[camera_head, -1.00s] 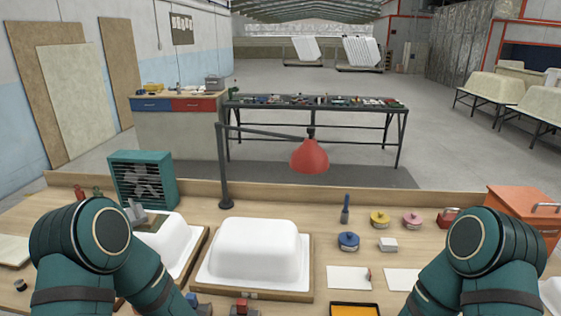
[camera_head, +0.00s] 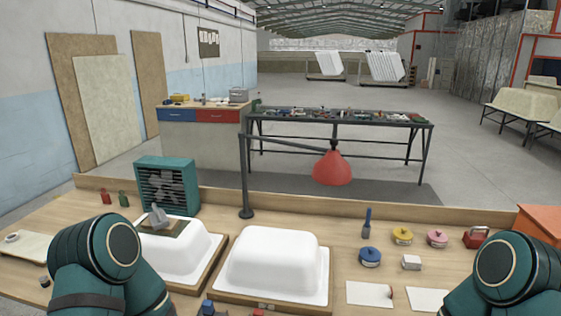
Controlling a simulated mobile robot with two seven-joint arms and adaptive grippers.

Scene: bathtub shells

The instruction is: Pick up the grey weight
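A small grey object that looks like the grey weight (camera_head: 158,216) rests on a dark greenish-brown patch (camera_head: 165,228) on top of the left white tub shell (camera_head: 190,252). A second white tub shell (camera_head: 268,258) stands to its right on a wooden board. My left arm comes in at the lower left, in front of the left shell. My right arm comes in at the lower right. Both grippers are below the picture, so what they hold cannot be seen.
A teal fan box (camera_head: 167,186) stands just behind the left shell. A red lamp (camera_head: 332,168) hangs from a post over the bench. Several coloured tins, a white block (camera_head: 411,262) and a red toolbox (camera_head: 477,237) sit on the right. Bare wood shows behind the second shell.

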